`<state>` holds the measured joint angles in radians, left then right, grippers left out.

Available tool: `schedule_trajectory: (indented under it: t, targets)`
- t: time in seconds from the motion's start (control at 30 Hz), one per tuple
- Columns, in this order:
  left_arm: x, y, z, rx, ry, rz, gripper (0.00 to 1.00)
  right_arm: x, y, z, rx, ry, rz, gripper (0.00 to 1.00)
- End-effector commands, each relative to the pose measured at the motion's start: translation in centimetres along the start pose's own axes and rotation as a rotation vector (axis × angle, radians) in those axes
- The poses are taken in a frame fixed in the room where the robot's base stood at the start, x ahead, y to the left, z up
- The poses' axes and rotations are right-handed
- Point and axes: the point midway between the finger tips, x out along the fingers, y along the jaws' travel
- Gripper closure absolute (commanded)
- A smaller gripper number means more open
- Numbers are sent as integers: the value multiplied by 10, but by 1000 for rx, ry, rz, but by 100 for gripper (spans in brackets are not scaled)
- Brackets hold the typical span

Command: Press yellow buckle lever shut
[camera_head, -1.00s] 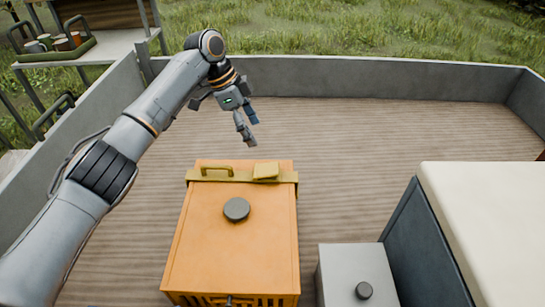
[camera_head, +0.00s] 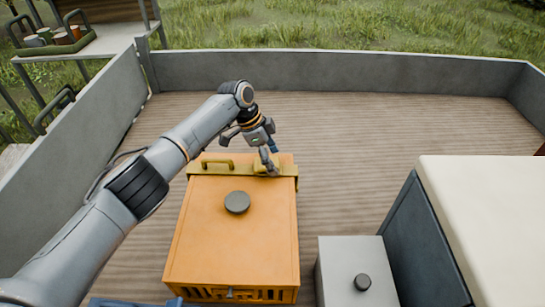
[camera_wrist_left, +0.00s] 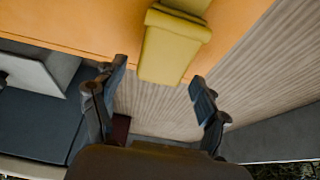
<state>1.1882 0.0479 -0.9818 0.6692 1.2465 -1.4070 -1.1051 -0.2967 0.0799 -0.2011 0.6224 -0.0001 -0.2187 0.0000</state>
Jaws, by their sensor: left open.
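The yellow buckle lever (camera_head: 260,168) is a short block on the yellow strap (camera_head: 212,176) along the far edge of the orange box (camera_head: 205,240). My left gripper (camera_head: 270,163) is at that edge and partly hides the lever. In the left wrist view the lever (camera_wrist_left: 172,50) projects past the orange edge, between the spread fingers and beyond their tips. My left gripper (camera_wrist_left: 157,75) is open and empty. I cannot tell whether it touches the lever or how far the lever stands from shut. My right gripper is not in view.
A yellow handle (camera_head: 217,163) stands left of the lever. The box lid has a dark round knob (camera_head: 237,202). A grey box (camera_head: 340,265) and a large cream-topped box (camera_head: 490,210) stand to the right. Low grey walls (camera_head: 330,70) enclose the wooden deck, which is clear behind the box.

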Motion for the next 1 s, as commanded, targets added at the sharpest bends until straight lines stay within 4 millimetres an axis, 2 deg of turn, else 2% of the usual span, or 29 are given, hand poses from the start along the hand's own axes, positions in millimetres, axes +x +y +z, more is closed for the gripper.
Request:
schedule_trajectory:
  t: [0.17,0.43,0.8,1.0]
  targets:
    - [0,0,0,0,0,0,26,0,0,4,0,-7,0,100]
    - [0,0,0,0,0,0,81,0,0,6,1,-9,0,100]
    - [7,0,-2,1,-121,0,81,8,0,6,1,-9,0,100]
    - [6,0,-1,0,-125,0,81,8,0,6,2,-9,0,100]
